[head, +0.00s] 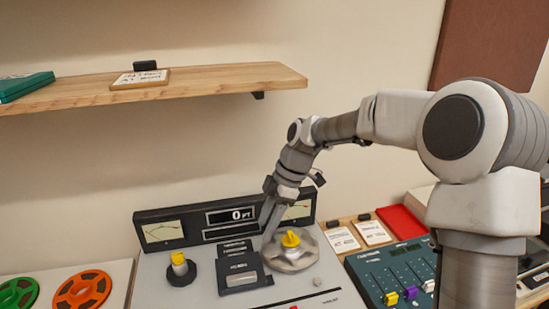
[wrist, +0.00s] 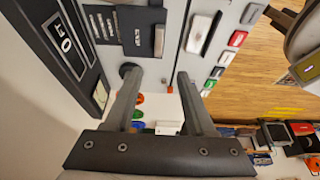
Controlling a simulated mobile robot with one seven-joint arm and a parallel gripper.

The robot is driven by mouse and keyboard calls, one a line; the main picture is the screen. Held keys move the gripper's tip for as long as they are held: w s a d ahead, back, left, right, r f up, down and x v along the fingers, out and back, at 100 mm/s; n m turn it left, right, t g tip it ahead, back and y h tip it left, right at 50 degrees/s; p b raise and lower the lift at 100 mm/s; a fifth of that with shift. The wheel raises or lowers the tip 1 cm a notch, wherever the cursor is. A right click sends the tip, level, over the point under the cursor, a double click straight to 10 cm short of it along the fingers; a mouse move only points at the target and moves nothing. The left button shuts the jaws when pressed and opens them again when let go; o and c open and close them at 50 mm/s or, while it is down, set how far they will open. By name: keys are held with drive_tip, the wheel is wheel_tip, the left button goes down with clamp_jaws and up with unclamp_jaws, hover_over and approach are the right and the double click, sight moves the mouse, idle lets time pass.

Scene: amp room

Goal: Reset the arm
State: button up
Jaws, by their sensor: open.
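My arm reaches in from the right in the head view and bends down over a grey console (head: 160,285). My gripper (head: 267,238) points down at the console, beside the large silver dial (head: 290,258) with a yellow knob (head: 290,239). It overlaps the dial's left side in the picture; I cannot tell whether it touches. In the wrist view the two fingers of my gripper (wrist: 157,76) are spread apart, with nothing held between them. Behind them are the display panel (wrist: 65,42), a black module (wrist: 142,28) and coloured buttons (wrist: 222,58).
A wooden shelf (head: 200,88) juts from the wall above the console. A smaller yellow knob (head: 179,262) is at the left. Orange (head: 82,290) and green (head: 15,293) reels lie far left. A fader mixer (head: 395,272), cards (head: 342,239) and a red case (head: 401,222) are at the right.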

drive_tip(key=s+d+r+m+t+h, duration=0.1)
drive_tip(key=s+d+r+m+t, duration=0.1)
drive_tip(key=s+d+r+m, duration=0.2)
drive_tip(key=s+d+r+m+t+h, duration=0.1)
drive_tip(key=s+d+r+m+t, duration=0.1)
drive_tip(key=s+d+m, duration=0.5)
drive_tip(key=s+d+r+m+t+h+p, duration=0.1)
drive_tip(key=s+d+r+m, duration=0.4)
drive_tip(key=s+m, duration=0.5)
drive_tip(key=s+d+t+h, duration=0.1)
drive_tip(key=s, duration=0.2)
drive_tip(key=shift+r+t, duration=0.3)
drive_tip(key=shift+t, duration=0.1)
drive_tip(key=shift+a, duration=0.1)
